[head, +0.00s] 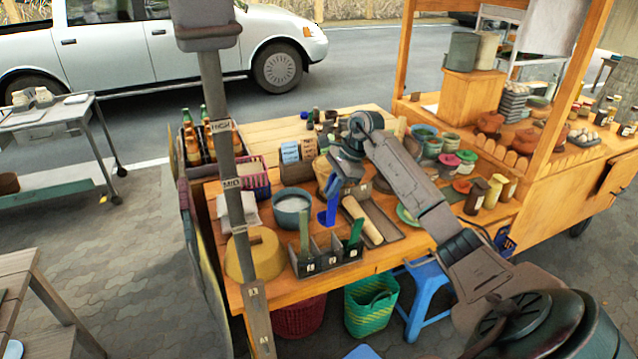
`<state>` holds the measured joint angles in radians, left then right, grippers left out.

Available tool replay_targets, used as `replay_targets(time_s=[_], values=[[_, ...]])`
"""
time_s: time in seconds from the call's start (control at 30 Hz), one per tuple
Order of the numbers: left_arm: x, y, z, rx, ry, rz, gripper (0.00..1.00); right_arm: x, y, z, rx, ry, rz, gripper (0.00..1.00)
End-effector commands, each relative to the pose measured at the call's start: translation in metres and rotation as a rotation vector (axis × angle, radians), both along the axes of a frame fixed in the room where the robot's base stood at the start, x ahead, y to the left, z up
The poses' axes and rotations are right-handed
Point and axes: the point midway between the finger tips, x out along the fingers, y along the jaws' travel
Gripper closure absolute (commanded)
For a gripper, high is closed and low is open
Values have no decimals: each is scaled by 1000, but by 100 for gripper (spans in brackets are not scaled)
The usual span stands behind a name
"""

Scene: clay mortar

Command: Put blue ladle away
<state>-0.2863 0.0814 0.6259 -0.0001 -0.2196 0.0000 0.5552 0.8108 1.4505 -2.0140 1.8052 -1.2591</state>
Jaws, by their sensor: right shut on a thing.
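The blue ladle (331,207) hangs from my right gripper (341,176) above the table. Its lower end is close behind the dark divided holder (325,258); from this angle I cannot tell how high it is. My right gripper is shut on the ladle's upper part. The holder has labelled compartments. A green ladle or handle (305,232) stands upright in its left compartment, and a darker green one (355,234) leans at its right. The middle compartment looks empty. My left gripper is not in view.
Bottles in a crate (194,140) stand at the back left. Several jars and bowls crowd the right.

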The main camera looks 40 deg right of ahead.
Motion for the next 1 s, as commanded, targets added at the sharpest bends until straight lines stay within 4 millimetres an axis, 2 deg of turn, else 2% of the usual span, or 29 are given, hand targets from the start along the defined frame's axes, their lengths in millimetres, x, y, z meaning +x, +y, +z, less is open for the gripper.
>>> replay_targets(time_s=[0.1,0.4,0.57,0.83,1.0], values=[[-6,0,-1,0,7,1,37,-1,0,-11,0,0,0,100],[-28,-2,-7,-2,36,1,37,-1,0,-25,0,1,0,100],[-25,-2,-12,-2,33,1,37,-1,0,-39,0,0,0,100],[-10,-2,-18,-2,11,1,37,-1,0,-66,-2,1,-1,100],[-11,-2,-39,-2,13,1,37,-1,0,-87,-1,-1,-1,100]])
